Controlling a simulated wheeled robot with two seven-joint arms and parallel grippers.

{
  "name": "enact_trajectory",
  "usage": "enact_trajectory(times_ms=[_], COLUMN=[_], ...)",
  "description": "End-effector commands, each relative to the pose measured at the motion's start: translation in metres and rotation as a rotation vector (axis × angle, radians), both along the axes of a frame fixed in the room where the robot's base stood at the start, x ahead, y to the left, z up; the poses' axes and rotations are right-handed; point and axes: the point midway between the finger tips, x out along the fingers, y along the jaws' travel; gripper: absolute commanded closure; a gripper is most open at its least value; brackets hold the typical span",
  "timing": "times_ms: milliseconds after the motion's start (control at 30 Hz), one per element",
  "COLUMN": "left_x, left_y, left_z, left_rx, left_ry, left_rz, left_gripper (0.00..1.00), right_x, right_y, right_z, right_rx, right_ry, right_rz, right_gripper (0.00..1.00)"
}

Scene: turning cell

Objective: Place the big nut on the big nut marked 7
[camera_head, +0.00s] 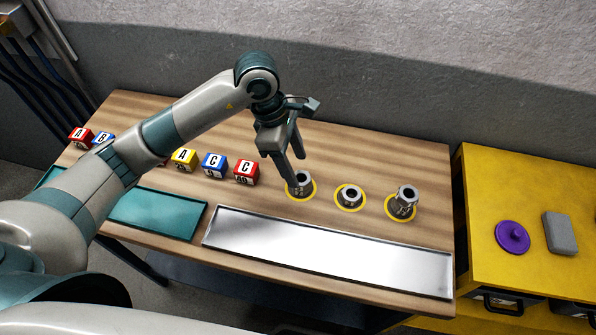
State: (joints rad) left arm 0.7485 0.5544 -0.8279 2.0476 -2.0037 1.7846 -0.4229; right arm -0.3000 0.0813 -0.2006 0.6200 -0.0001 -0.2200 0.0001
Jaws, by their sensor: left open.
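Three metal nuts stand on yellow rings on the wooden table: a left nut (304,188), a low middle nut (350,196) and a taller right nut (403,203). The right one may be two nuts stacked; I cannot tell. Dark marks show on the nuts, but I cannot read which is marked 7. My left gripper (297,171) points down with its fingers apart, right at the left nut. One finger partly covers that nut's upper left side. I cannot tell whether the fingers touch it. My right gripper is not in view.
Several lettered cubes, such as a red C cube (246,172), stand in a row left of the nuts. A silver tray (330,252) and a teal tray (160,213) lie in front. A yellow cabinet (515,185) at right carries a purple lidded object (512,237) and a grey block (560,233).

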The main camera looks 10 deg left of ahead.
Motion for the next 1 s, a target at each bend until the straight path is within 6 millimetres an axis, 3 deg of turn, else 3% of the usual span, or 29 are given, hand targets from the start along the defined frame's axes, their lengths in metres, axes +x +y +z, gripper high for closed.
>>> enact_trajectory(times_ms=[300, 500, 1000], left_x=[0.001, 0.0, 0.0], left_y=[0.016, 0.021, 0.022], left_z=[0.053, 0.073, 0.079], left_rx=[0.0, 0.001, 0.0], left_ry=[-0.005, -0.002, 0.0], left_rz=[0.0, 0.001, 0.0], left_gripper=[0.46, 0.46, 0.46], right_x=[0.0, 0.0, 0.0], right_y=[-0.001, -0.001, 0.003], right_z=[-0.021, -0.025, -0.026], right_rx=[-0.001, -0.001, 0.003], right_ry=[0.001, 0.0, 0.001], right_rz=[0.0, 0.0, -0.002], right_gripper=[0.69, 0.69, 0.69])
